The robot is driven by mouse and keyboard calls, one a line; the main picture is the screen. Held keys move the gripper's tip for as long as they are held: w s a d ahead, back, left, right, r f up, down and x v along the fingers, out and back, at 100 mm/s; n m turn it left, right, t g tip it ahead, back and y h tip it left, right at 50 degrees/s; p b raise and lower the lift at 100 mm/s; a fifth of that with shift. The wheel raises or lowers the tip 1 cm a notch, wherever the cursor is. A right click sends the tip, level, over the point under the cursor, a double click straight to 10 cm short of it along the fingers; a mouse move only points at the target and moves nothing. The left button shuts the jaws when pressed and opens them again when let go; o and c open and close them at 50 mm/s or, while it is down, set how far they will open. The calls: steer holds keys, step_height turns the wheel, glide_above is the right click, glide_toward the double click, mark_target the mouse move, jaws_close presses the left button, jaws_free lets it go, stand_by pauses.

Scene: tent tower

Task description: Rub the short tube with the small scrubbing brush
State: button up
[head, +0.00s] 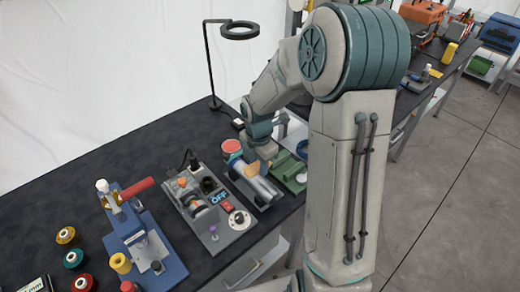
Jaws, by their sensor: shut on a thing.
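My gripper (250,168) is low over the bench in the head view, past the bend of my arm. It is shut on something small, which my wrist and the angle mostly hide. I cannot make out whether this is the small scrubbing brush. Just below the gripper is a grey holder (265,196) with a pale, rounded piece along it. I cannot tell whether that piece is the short tube, or whether the held thing touches it.
Left of the gripper stands a grey device (207,207) marked OFF, then a blue press (143,245) with a red handle. Several spools (74,258) lie further left. A green block (290,172) is to the right. A black ring lamp (239,30) rises behind. The bench's back left is clear.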

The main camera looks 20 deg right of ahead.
steer(key=shift+r+p, duration=0.8)
steer(key=shift+r, duration=1.2)
